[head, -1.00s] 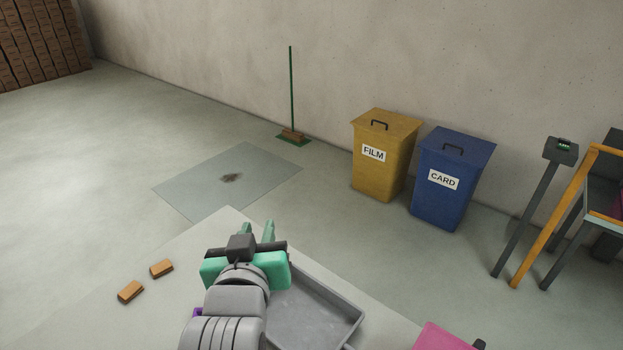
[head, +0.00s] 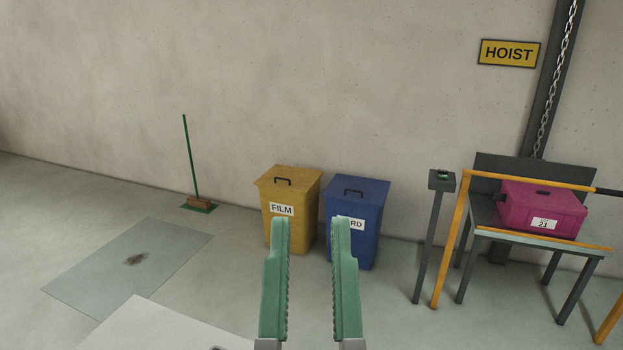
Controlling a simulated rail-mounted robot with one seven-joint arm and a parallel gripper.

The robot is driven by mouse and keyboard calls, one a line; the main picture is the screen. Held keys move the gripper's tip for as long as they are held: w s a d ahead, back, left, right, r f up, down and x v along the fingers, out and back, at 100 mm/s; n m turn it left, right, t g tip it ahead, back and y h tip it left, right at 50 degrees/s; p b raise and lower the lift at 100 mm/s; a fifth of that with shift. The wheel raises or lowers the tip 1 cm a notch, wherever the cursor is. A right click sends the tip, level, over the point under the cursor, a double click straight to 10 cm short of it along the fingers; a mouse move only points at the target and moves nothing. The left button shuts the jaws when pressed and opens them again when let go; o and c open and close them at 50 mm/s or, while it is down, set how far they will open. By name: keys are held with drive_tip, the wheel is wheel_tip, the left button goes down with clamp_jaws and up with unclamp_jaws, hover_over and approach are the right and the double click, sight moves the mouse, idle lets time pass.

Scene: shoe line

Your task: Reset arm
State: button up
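My gripper (head: 311,228) stands at the bottom centre of the head view. Its two green ridged fingers point up and are apart, with nothing between them. The fingers show in front of the yellow FILM bin (head: 290,190) and the blue CARD bin (head: 357,195), and the right finger covers part of the CARD label. The rest of my arm is below the picture.
A pale table corner (head: 160,328) shows at the bottom left. A grey mat (head: 90,275) with a dark stain lies on the floor. At right, a magenta crate (head: 525,212) sits on a dark stand (head: 490,245) beside an orange rail (head: 449,245).

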wheel_tip(320, 180, up, 24)
drive_tip(key=p, duration=2.1)
drive_tip(key=shift+r, duration=0.15)
